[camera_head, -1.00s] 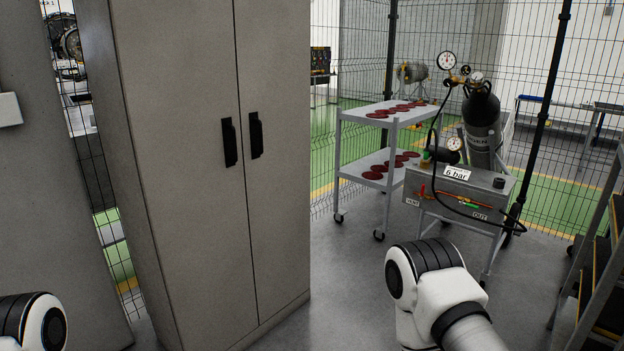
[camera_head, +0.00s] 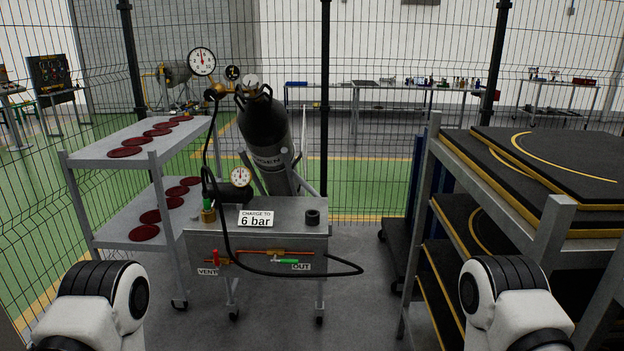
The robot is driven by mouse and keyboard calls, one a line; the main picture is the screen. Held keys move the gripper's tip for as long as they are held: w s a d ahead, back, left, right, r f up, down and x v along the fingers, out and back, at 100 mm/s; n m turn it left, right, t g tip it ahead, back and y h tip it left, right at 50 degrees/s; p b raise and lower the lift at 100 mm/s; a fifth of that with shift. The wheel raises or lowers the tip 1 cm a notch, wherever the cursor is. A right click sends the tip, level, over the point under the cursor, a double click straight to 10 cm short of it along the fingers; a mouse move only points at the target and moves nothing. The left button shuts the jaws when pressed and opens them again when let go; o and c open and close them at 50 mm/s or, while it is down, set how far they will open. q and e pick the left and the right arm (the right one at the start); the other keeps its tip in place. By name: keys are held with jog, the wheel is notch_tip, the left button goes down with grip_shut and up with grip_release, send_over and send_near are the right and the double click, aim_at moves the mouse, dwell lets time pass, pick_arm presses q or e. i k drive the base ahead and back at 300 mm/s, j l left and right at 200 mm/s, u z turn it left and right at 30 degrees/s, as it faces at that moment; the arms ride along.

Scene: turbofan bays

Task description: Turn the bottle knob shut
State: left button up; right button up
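A dark gas bottle (camera_head: 266,137) leans tilted behind a grey metal charging cart (camera_head: 308,240). A regulator with gauges (camera_head: 202,62) sits at its top, and a black hose runs from it down to the cart. The bottle's knob cannot be clearly made out among the fittings. The cart carries a "charge to 6 bar" sign (camera_head: 256,218), a small gauge (camera_head: 240,178), a red vent handle (camera_head: 215,257) and a green out handle (camera_head: 284,261). My two arms show at the bottom left and bottom right, well short of the cart. Neither gripper is in view.
A two-tier trolley (camera_head: 78,157) with several dark red discs stands left of the cart. A rack (camera_head: 432,170) with black and yellow panels stands close on the right. A wire fence is behind. Grey floor (camera_head: 365,300) is clear before the cart's right side.

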aim_at(251, 81)
jog(key=i+l+u, duration=0.15)
jog(key=i, duration=0.35)
jog(key=i+l+u, duration=0.1)
jog(key=i+l, duration=0.3)
jog(key=i, duration=0.15)
jog(key=i+l+u, duration=0.15)
jog(key=i+l, duration=0.15)
jog(key=i, duration=0.2)
